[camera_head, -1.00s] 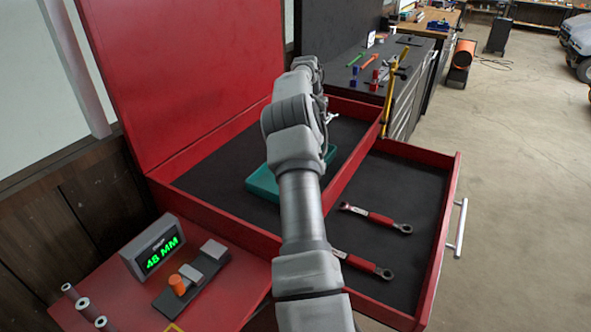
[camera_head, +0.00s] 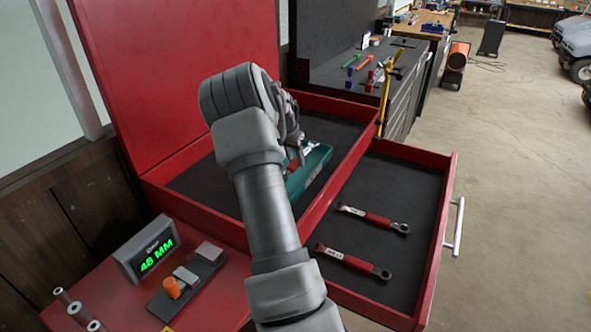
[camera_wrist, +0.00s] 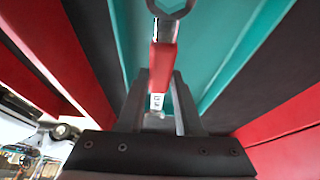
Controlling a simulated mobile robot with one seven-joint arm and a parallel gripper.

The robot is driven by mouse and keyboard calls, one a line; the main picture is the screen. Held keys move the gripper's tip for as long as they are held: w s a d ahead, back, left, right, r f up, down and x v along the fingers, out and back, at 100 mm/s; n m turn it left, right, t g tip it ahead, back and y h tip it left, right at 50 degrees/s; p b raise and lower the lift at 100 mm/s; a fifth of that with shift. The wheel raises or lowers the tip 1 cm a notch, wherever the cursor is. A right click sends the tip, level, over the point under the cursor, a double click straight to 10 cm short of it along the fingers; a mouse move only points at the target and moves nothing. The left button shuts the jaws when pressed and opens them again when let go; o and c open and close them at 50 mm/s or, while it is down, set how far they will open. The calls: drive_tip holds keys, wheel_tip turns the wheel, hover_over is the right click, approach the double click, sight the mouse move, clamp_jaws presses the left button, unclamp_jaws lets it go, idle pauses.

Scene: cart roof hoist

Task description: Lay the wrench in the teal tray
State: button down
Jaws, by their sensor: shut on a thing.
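The teal tray (camera_head: 313,167) lies on the black floor of the red chest's top compartment, partly hidden behind my arm. It also fills much of the wrist view (camera_wrist: 228,45). My gripper (camera_wrist: 160,85) is shut on a wrench (camera_wrist: 163,58) with a red handle, a pale label and a grey ring end.
Two more red-handled wrenches, one farther (camera_head: 372,219) and one nearer (camera_head: 352,262), lie in the open drawer (camera_head: 415,185) at the right. A display (camera_head: 147,250) reading 48 MM stands on the red side shelf (camera_head: 215,308). The raised red lid (camera_head: 180,70) stands behind the chest.

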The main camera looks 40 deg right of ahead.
sight(294, 164)
drive_tip(key=shift+f, duration=1.95)
drive_tip(key=shift+f, duration=0.2)
drive_tip(key=c, duration=0.6)
unclamp_jaws()
